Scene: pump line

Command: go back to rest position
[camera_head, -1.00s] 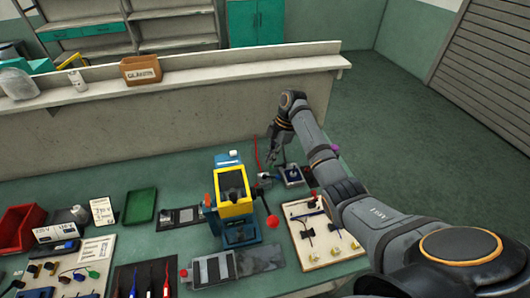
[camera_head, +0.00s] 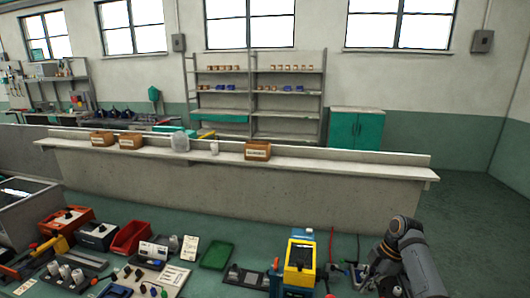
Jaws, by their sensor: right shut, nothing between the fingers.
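My right arm comes in at the lower right. Its gripper (camera_head: 371,279) is small and dark at the bottom of the view. It is shut and empty, above the bench just right of the yellow and blue pump unit (camera_head: 300,262). The fingertips are partly hard to make out. My left gripper is not in view.
A green tray (camera_head: 216,255), a red bin (camera_head: 131,238) and several small tools and parts crowd the bench to the left. A low concrete wall (camera_head: 230,190) with brown boxes (camera_head: 257,151) on its ledge runs behind the bench. The floor at right (camera_head: 475,230) is clear.

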